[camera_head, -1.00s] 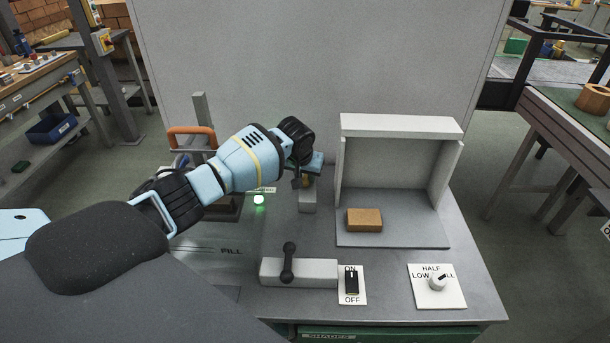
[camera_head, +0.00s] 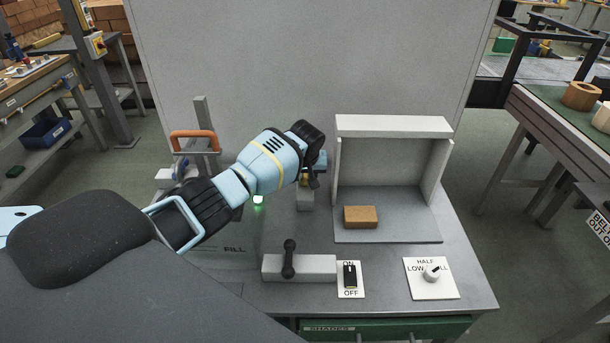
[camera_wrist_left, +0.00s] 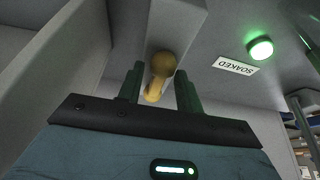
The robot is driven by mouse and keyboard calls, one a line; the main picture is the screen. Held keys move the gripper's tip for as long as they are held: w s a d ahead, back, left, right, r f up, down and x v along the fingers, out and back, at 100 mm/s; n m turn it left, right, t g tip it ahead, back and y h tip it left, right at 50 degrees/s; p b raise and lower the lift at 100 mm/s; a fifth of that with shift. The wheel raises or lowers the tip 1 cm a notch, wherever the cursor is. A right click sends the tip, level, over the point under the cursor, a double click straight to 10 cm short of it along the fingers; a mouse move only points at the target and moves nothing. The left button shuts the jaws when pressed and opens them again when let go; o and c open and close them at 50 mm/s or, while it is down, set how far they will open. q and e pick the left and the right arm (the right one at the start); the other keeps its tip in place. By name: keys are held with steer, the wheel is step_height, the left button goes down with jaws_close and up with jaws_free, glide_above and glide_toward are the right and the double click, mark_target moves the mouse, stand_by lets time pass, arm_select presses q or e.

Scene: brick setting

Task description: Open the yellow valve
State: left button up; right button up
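The yellow valve (camera_wrist_left: 160,72) shows in the left wrist view as a rounded brass-yellow knob with a short handle, mounted on a grey block (camera_wrist_left: 183,20). My left gripper (camera_wrist_left: 158,85) has its two dark green fingers spread, one on each side of the handle, with gaps visible. In the head view my left gripper (camera_head: 316,168) is at the grey block (camera_head: 305,195), in front of the white panel, and its wrist hides most of the valve. My right gripper is not in view.
A white open-fronted box with a brick (camera_head: 360,217) stands to the right. A black lever (camera_head: 289,258), an ON/OFF switch (camera_head: 350,274) and a dial (camera_head: 432,272) line the front. A green lamp (camera_wrist_left: 260,48) glows beside a SOAKED label (camera_wrist_left: 236,66).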

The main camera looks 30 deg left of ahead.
mark_target(306, 176)
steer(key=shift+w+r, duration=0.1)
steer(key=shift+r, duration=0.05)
arm_select(q)
steer(key=shift+r, duration=0.25)
steer(key=v, duration=0.2)
steer(key=shift+r+p, duration=0.3)
steer(key=shift+p, duration=0.1)
steer(key=v, duration=0.5)
steer(key=shift+d+f, duration=0.1)
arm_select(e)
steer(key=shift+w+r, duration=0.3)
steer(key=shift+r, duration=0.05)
